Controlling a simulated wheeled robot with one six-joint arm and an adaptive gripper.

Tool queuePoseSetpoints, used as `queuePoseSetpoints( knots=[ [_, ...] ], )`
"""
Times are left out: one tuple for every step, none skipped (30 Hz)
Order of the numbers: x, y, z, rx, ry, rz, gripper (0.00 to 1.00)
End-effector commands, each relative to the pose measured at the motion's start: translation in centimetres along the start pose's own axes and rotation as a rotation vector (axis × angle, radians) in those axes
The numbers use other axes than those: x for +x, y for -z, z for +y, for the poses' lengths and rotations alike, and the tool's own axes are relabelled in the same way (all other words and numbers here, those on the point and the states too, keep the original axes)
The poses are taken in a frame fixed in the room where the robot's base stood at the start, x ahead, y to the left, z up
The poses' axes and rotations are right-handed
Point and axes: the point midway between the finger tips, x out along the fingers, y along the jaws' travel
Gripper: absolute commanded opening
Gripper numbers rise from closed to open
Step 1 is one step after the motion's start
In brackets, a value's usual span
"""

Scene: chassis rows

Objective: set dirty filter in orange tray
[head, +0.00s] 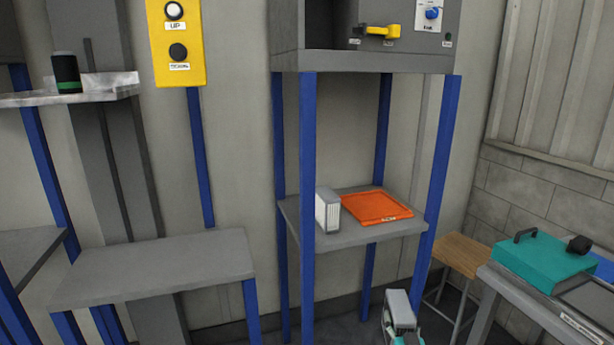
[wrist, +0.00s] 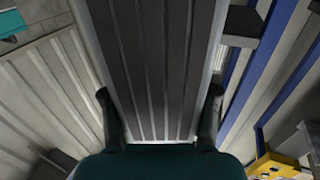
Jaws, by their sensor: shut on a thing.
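My gripper (wrist: 158,100) is shut on a dirty filter (wrist: 152,55), a grey-framed block with dark pleats that fills the middle of the wrist view, one dark finger on each side.
A second filter with white pleats (head: 327,211) stands upright on the shelf (head: 345,240), just left of the tray. Blue posts (head: 307,200) frame the shelf, and a grey cabinet (head: 370,60) sits above it. A teal device (head: 545,260) rests on the right bench.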

Motion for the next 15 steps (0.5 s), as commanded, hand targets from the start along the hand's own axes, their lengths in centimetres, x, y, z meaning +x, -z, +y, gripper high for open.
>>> queuePoseSetpoints(
  knots=[
    [-1.1, -1.7, -0.3, -0.001, -0.001, -0.003, 0.15],
    [-1.6, -2.5, -0.5, -0.001, -0.002, -0.002, 0.15],
    [-2.2, -3.4, -0.7, 0.0, -0.002, -0.002, 0.15],
    [-2.7, -4.1, -0.8, 0.0, -0.002, -0.001, 0.15],
    [-3.1, -4.6, -0.9, 0.0, -0.002, -0.001, 0.15],
    [-3.7, -5.4, -1.1, -0.001, -0.002, -0.001, 0.15],
    [-4.0, -5.9, -1.2, -0.001, -0.002, -0.001, 0.15],
    [-4.4, -6.4, -1.3, 0.0, -0.002, 0.0, 0.15],
    [-5.0, -7.0, -1.5, 0.0, -0.002, 0.0, 0.15],
    [-5.3, -7.4, -1.6, 0.0, -0.001, 0.0, 0.15],
    [-5.7, -7.8, -1.6, -0.001, -0.001, 0.001, 0.15],
    [-6.2, -8.4, -1.8, 0.0, -0.001, 0.0, 0.15],
    [-6.2, -8.5, -1.8, 0.0, -0.001, 0.002, 0.15],
    [-6.4, -8.7, -1.8, -0.001, -0.001, 0.002, 0.15],
    [-6.6, -8.9, -1.9, -0.001, -0.001, 0.003, 0.15]
  ],
)
